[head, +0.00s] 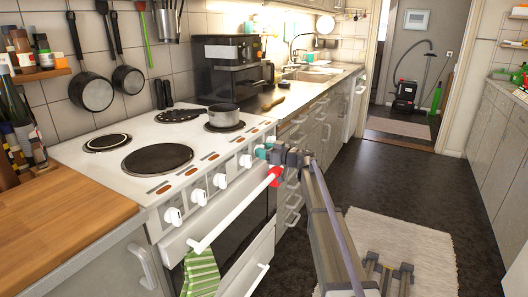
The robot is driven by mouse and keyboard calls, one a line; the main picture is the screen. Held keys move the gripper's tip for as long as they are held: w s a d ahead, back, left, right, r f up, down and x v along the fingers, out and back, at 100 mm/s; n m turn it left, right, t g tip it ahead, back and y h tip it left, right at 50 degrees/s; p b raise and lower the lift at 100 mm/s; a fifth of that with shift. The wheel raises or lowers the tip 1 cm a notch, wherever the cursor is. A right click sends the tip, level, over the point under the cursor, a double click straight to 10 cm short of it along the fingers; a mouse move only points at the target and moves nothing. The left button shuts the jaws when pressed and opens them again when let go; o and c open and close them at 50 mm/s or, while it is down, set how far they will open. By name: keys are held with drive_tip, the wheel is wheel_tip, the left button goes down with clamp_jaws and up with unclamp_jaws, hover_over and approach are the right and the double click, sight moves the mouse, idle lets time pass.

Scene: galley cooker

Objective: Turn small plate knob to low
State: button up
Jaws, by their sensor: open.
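The white cooker (135,135) has a row of white knobs along its sloping front panel. I see the knobs at the front left (173,216), then the second (199,197), third (220,181) and fourth (246,161) towards the right. I cannot tell which one is the small plate knob, nor read the settings. My gripper (268,163) is at the right end of the panel, just right of the fourth knob. Its teal and red fingertips are apart and it looks empty. Whether it touches the panel or the oven handle is unclear.
A saucepan (224,114) stands on the right front hotplate. The white oven handle (235,210) runs below the knobs, its far end close to my gripper. A green striped towel (201,272) hangs below.

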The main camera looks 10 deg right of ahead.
drive_tip(key=shift+c, duration=0.5)
drive_tip(key=c, duration=0.6)
drive_tip(key=shift+o, duration=0.2)
drive_tip(key=shift+m, duration=0.3)
drive_tip(key=m, duration=0.4)
drive_tip(key=shift+w+d+f+m, duration=0.1)
drive_tip(key=shift+m, duration=2)
drive_tip(key=o, duration=0.7)
drive_tip(key=shift+c, duration=0.2)
